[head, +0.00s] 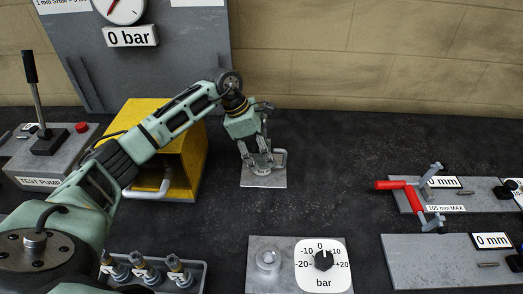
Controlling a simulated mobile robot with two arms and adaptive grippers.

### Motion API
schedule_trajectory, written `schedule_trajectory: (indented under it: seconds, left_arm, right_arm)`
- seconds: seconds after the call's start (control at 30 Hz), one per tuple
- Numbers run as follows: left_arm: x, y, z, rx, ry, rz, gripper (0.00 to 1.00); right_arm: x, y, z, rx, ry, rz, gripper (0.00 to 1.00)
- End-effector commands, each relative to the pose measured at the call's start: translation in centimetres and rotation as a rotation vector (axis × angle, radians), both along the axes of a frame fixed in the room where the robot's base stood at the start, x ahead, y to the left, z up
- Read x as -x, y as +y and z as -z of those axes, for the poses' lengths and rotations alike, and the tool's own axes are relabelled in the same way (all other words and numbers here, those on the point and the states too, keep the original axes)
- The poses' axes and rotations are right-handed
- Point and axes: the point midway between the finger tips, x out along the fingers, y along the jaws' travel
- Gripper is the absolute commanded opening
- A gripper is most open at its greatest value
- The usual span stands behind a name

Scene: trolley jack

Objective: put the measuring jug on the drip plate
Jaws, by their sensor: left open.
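The measuring jug (263,170) is a small, clear vessel with a pale handle on its right side. It appears to stand upright on the drip plate (250,182), a light grey square plate on the dark bench. My left gripper (262,165) points down over the jug, with its open fingers at or around the jug's upper part. The fingers hide much of the jug, and I cannot tell whether they touch it. My right gripper is not in view.
A yellow box (190,150) with a grey pipe stands left of the plate. The test pump (50,150) is farther left. A tray of fittings (195,265), a dial panel (270,285) and gauge plates (400,265) lie nearer.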

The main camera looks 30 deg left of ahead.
Motion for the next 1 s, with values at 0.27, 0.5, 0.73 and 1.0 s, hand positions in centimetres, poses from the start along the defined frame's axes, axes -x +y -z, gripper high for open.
schedule_trajectory:
  seconds: [0.27, 0.5, 0.73, 1.0]
  left_arm:
    - [-0.1, -0.2, -2.0, 0.004, -0.005, 0.002, 0.61]
    - [0.7, 1.9, -6.2, 0.001, -0.01, 0.0, 0.61]
    - [1.5, 3.4, -10.4, 0.002, -0.007, 0.0, 0.61]
    - [2.0, 4.1, -12.3, 0.002, -0.003, 0.001, 0.61]
  right_arm:
    - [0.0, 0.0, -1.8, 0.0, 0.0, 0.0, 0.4]
    - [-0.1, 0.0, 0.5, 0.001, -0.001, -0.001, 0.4]
    - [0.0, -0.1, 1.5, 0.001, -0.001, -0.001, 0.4]
    - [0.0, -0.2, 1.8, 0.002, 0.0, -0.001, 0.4]
